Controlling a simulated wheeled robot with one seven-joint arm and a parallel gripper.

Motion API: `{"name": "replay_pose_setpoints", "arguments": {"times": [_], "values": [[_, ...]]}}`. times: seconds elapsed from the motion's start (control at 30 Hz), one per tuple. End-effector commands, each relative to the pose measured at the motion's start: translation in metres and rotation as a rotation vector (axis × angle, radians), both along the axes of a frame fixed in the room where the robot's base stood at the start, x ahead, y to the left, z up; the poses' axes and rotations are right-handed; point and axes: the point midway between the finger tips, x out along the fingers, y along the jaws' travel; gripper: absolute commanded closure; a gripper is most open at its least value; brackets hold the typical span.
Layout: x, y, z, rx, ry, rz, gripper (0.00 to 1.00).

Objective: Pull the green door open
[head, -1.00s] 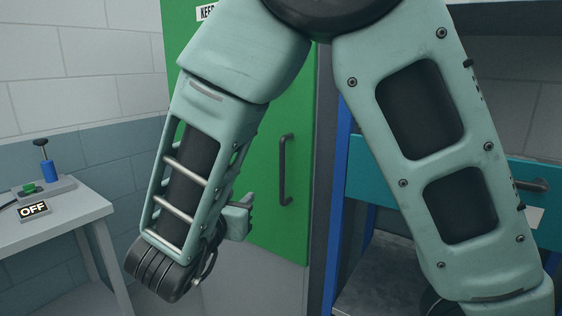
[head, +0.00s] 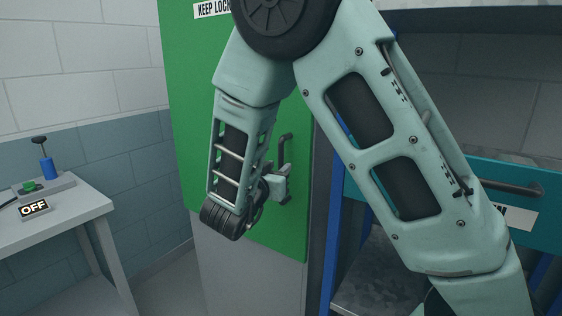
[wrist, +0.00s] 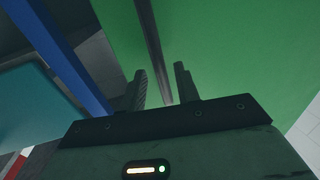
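The green door (head: 190,120) stands behind my arm in the head view and looks closed. Its dark upright handle (head: 284,145) is near the door's right side, with its lower part hidden by my gripper. My gripper (head: 286,177) is at the lower part of the handle. In the wrist view the two fingers (wrist: 162,88) are apart, with the green door (wrist: 235,60) ahead. A dark bar (wrist: 150,40), which looks like the handle, runs down between the fingers. I cannot tell whether either finger touches it.
A grey table (head: 65,220) at the left carries a blue plunger device (head: 47,168) and an OFF sign (head: 34,208). To the right of the door are a blue post (head: 333,235) and a teal drawer front (head: 480,180) with a dark handle.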

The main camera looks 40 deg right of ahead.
Motion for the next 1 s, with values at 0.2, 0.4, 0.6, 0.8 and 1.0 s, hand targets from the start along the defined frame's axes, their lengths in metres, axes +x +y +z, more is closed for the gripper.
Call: {"name": "replay_pose_setpoints", "arguments": {"times": [0.2,0.4,0.6,0.8,1.0], "values": [[0.013,-0.023,0.001,-0.001,0.001,-0.001,0.68],[0.017,-0.028,0.000,0.000,0.000,0.000,0.68],[0.017,-0.028,0.000,0.000,0.000,0.000,0.68],[0.017,-0.028,0.000,0.000,0.000,0.000,1.00],[0.016,-0.025,0.000,0.000,0.000,-0.010,1.00]]}}
